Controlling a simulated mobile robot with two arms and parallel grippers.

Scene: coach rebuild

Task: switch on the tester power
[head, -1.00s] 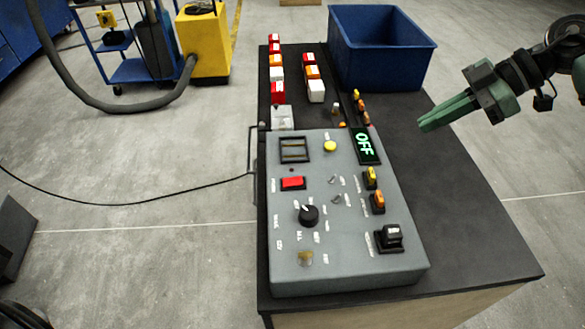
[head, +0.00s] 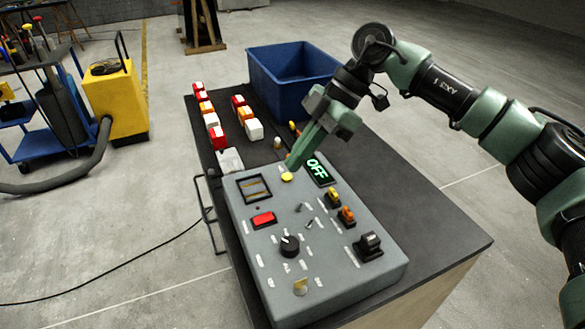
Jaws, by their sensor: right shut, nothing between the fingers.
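The tester (head: 335,262) is a grey sloped panel box on a dark-topped bench. Its display (head: 318,170) reads OFF in green. A red rocker switch (head: 263,220) sits at the panel's left, with a black rotary knob (head: 289,246) below it. A yellow round button (head: 287,177) is near the panel's far edge. My right gripper (head: 293,166) is shut and empty, its green fingers pointing down at the far edge of the panel, close to the yellow button. I cannot tell whether the tips touch anything. My left gripper is out of view.
A blue bin (head: 290,75) stands at the bench's far end. Red, orange and white blocks (head: 213,125) stand in two rows behind the tester. A metal handle (head: 208,215) juts from the left side. The bench top (head: 420,225) right of the tester is clear.

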